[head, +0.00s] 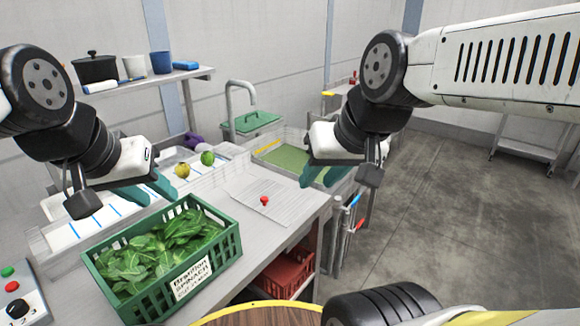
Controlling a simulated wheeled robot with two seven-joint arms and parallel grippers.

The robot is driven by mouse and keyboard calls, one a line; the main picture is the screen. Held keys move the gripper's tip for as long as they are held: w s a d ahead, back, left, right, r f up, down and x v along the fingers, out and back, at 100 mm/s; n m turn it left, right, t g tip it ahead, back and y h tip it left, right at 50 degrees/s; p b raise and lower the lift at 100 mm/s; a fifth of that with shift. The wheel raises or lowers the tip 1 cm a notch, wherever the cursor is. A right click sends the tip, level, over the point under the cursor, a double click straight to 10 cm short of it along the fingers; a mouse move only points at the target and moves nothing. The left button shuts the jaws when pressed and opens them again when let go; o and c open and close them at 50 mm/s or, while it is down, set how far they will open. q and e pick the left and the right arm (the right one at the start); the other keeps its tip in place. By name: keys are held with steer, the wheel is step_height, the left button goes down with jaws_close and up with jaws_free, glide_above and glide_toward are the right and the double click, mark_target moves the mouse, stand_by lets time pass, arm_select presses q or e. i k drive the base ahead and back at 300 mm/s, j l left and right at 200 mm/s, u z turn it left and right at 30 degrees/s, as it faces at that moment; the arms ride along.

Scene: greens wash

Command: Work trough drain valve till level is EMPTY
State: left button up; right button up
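A trough (272,160) with green-tinted contents and a yellow strip stands beyond the drainboard, partly behind my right gripper. Below its near right side are a blue-handled lever (354,200) and a red-handled lever (360,225); I cannot tell which is the drain valve. No level reading is legible. My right gripper (324,177) is open and empty, in front of the trough's right end and above the levers. My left gripper (150,192) is open and empty, over the long basin (65,238) with blue stripes, behind the green crate.
A green crate (222,240) of spinach stands on the near counter. A small red object (264,201) sits on the drainboard (285,205). Yellow and green round produce lies behind. A control box (15,290) is at lower left. Open floor lies right.

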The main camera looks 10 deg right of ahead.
mark_target(358, 226)
steer(key=z, duration=1.75)
steer(key=i+l+z, duration=0.1)
steer(key=z, duration=0.25)
steer(key=i+l+z, duration=0.1)
steer(key=z, duration=0.25)
steer(key=i+z, duration=0.2)
steer(key=z, duration=0.15)
steer(key=i+j+u, duration=0.2)
steer(key=i+u, duration=0.2)
steer(key=i, duration=0.25)
steer(key=i+u, duration=0.4)
steer(key=i, duration=0.25)
steer(key=i+l+u, duration=0.25)
steer(key=i+u, duration=0.15)
steer(key=i, duration=0.25)
steer(key=i+u, duration=0.1)
steer(key=i, duration=0.6)
steer(key=i+u, duration=0.15)
steer(key=i, duration=0.6)
steer(key=i+l+u, duration=0.1)
steer(key=i, duration=0.6)
steer(key=i+u, duration=0.45)
steer(key=i+l+u, duration=0.1)
steer(key=i+u, duration=0.4)
steer(key=i+l+u, duration=0.3)
steer(key=i+u, duration=0.15)
steer(key=u, duration=2.3)
